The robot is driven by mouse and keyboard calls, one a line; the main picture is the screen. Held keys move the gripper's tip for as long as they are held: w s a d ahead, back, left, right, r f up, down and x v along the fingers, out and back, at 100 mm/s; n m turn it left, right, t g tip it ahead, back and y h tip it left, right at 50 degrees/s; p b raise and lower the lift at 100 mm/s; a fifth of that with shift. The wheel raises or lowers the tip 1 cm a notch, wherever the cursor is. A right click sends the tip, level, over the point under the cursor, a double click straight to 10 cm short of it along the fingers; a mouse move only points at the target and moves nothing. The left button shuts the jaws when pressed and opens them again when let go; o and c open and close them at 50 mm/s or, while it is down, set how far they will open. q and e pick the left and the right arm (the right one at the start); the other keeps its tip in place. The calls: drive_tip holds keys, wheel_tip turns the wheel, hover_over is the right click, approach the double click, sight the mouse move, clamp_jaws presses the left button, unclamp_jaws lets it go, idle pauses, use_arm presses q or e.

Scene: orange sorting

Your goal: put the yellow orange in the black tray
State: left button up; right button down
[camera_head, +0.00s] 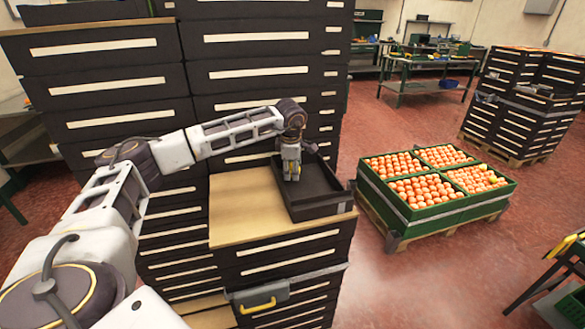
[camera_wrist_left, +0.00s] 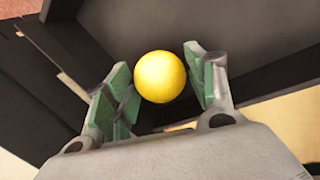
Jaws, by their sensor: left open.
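The yellow orange (camera_wrist_left: 160,77) shows in the left wrist view between the green-padded fingers of my left gripper (camera_wrist_left: 158,88). The fingers are apart, with a visible gap on the right side of the fruit. I cannot tell whether the orange touches the tray floor. The black tray (camera_head: 322,207) sits on a light wooden top of a dark drawer cabinet; its dark surface also shows in the left wrist view (camera_wrist_left: 262,72). In the head view my left gripper (camera_head: 291,176) points down over the tray, and the orange is hidden there. My right gripper is not in view.
A green crate (camera_head: 440,211) of several orange fruits, some yellowish, stands on a pallet at the right. Tall dark drawer cabinets (camera_head: 100,80) rise behind my left arm. The wooden top (camera_head: 235,205) left of the tray is bare.

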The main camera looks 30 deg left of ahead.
use_arm(q)
drive_tip(key=v, duration=1.2)
drive_tip(key=shift+r, duration=0.1)
idle(0.7)
